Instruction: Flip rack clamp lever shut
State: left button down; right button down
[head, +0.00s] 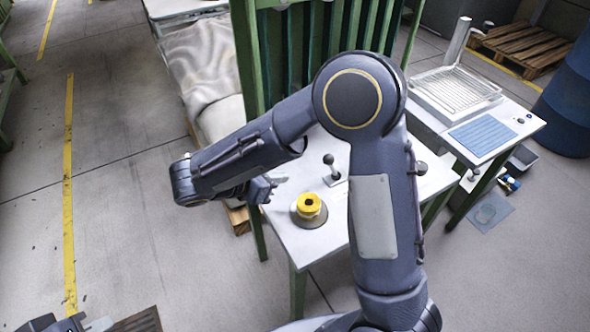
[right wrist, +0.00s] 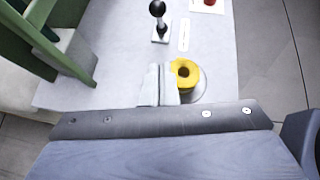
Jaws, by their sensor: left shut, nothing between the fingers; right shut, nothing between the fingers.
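A lever with a dark ball knob (head: 329,160) stands roughly upright from a small pale base on the white table; it also shows in the right wrist view (right wrist: 157,10). I cannot tell whether it is the rack clamp's lever. The green rack (head: 275,50) rises behind the table. My right gripper (head: 272,186) is shut and empty, left of the lever and apart from it. Its fingers (right wrist: 159,84) show beside the yellow spool in the wrist view. My left gripper (head: 72,323) is shut, low at the left edge, far from the table and partly cut off.
A yellow spool (head: 308,204) sits on a grey disc near the table's front. A red button (right wrist: 209,2) lies beyond the lever. My right arm hides part of the white table (head: 322,240). A side table (head: 525,108) with a wire tray and a blue barrel (head: 570,100) stand right.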

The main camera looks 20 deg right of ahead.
aim_at(325, 162)
jog(key=x, duration=0.8)
jog(key=shift+d+f, duration=0.2)
jog(key=shift+d, duration=0.15)
jog(key=shift+w+d+r+p, duration=0.1)
jog(key=shift+w+d+p, duration=0.1)
jog(key=shift+d, duration=0.45)
jog(key=shift+w+d+r+p, duration=0.1)
jog(key=shift+w+d+p, duration=0.15)
jog(key=shift+d, duration=0.45)
jog(key=shift+w+d+r+p, duration=0.1)
jog(key=shift+d+p, duration=0.1)
jog(key=shift+d, duration=0.45)
jog(key=shift+d+r+y+p, duration=0.5)
jog(key=shift+r+p, duration=0.1)
jog(key=shift+p, duration=0.25)
jog(key=d+r+y+p, duration=0.1)
jog(key=d+y+p, duration=0.4)
jog(key=d+p, duration=0.2)
jog(key=shift+w+d+r+m+g, duration=0.3)
jog(key=shift+w+d+r+g, duration=0.1)
jog(key=shift+d, duration=0.35)
jog(key=shift+d, duration=0.1)
